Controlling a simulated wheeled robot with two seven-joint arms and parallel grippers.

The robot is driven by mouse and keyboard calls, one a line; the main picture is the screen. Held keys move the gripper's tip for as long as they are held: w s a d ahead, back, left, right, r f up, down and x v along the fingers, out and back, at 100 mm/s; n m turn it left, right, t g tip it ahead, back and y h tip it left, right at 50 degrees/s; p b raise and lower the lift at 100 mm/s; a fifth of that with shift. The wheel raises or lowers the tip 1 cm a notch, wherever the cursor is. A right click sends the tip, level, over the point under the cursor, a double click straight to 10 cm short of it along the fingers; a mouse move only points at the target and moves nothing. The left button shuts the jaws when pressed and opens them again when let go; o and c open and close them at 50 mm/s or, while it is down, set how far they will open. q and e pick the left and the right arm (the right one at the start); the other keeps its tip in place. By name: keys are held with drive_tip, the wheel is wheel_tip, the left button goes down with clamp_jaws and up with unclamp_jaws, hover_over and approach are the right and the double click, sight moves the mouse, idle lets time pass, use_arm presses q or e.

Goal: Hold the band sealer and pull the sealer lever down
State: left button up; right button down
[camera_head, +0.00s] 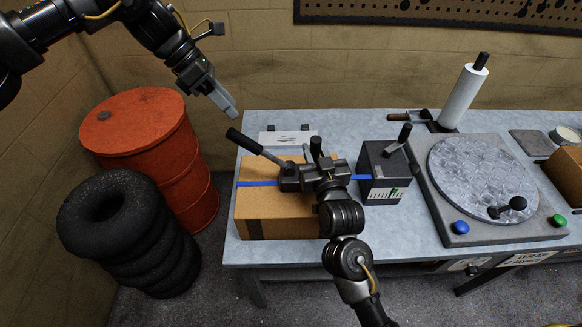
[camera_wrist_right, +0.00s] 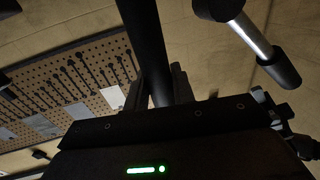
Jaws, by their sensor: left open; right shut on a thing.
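The band sealer (camera_head: 290,181) is a dark tool sitting on a cardboard box (camera_head: 262,213), on the blue band that runs across the box top. The sealer lever (camera_head: 243,141) has a black grip and slants up to the left. My right gripper (camera_head: 322,175) is shut on the sealer's upright black handle (camera_head: 316,148). In the right wrist view, a dark bar (camera_wrist_right: 146,45) rises between the fingers, and a silver shaft with a black grip (camera_wrist_right: 278,70) shows at the upper right. My left gripper (camera_head: 230,107) is open and empty, above and apart from the lever grip.
A dark band dispenser box (camera_head: 385,173) stands right of the cardboard box. A turntable (camera_head: 478,178) with blue and green buttons and a white roll (camera_head: 463,97) are further right. An orange drum (camera_head: 140,125) and stacked tyres (camera_head: 118,215) stand left of the table.

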sight(235, 131)
use_arm(q)
drive_tip(key=shift+s+a+r+m+y, duration=0.2)
drive_tip(key=shift+a+r+m+y, duration=0.2)
drive_tip(key=shift+a, duration=0.25)
drive_tip(key=shift+s+a+r+m+y, duration=0.15)
drive_tip(key=shift+a+r+m+y, duration=0.1)
drive_tip(key=shift+a+m+y, duration=0.35)
drive_tip(key=x, duration=1.2)
drive_tip(key=shift+w, duration=0.15)
clamp_jaws()
drive_tip(key=a+f+h, duration=0.4)
drive_tip(key=f+h, duration=0.2)
drive_tip(key=f, duration=0.1)
drive_tip(key=shift+f+h, duration=0.3)
